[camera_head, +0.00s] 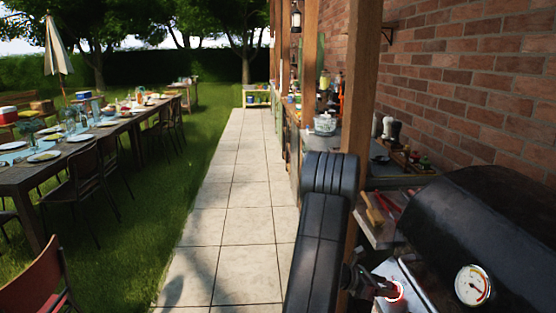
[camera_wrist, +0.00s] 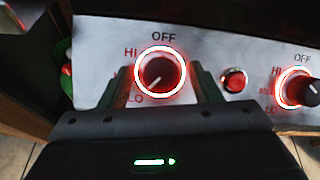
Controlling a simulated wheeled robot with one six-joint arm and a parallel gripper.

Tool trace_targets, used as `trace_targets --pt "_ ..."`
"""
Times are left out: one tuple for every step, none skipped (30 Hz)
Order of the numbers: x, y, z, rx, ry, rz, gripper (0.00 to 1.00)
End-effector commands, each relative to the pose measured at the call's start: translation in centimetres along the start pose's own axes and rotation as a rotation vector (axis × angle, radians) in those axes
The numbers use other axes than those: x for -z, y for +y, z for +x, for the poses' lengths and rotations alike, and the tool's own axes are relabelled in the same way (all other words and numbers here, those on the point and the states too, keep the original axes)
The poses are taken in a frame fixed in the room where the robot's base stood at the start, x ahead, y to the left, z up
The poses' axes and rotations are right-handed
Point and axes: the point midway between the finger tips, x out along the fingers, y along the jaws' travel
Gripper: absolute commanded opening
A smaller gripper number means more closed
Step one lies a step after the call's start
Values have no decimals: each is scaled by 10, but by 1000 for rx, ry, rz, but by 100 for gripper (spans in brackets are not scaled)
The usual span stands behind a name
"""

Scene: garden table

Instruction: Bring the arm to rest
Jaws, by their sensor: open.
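My gripper (camera_wrist: 162,88) is open at the grill's front panel (camera_wrist: 215,45) in the wrist view. Its two fingers stand left and right of a round knob (camera_wrist: 160,75) with a glowing red-white ring. I cannot tell whether the fingers touch the knob. The knob's pointer aims down and left, toward the LO side; OFF is printed above it. In the head view my arm comes down at the lower middle, and the glowing knob (camera_head: 396,291) shows beside its end. The black grill (camera_head: 455,225) has a closed lid with a round gauge (camera_head: 472,285).
A second lit knob (camera_wrist: 296,88) and a small red button (camera_wrist: 235,79) are to the right. A wooden post (camera_head: 358,110) rises close behind my arm. A side shelf (camera_head: 378,232) holds utensils. The paved path (camera_head: 225,220) is clear. A long set table (camera_head: 75,150) stands left.

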Motion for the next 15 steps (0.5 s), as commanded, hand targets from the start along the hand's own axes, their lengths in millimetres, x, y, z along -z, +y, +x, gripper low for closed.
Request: trace_targets --pt "-3 1 -2 17 3 42 57" --pt "-3 1 -1 28 6 68 57" --pt "-3 1 -1 41 9 99 57" --pt "-3 1 -1 49 10 120 57" --pt "-3 1 -1 57 11 140 57" --pt "-3 1 -1 66 12 161 57" --pt "-2 1 -1 72 13 175 57" --pt "-2 1 -1 78 15 187 57" --pt "-2 1 0 83 16 200 57" --pt "-2 1 0 86 17 207 57" --pt "-1 1 0 88 17 213 57" --pt "-1 1 0 90 17 219 57" --pt "-1 1 0 91 17 221 57" --pt "-1 1 0 92 18 223 57" --pt "-1 1 0 92 18 223 57"
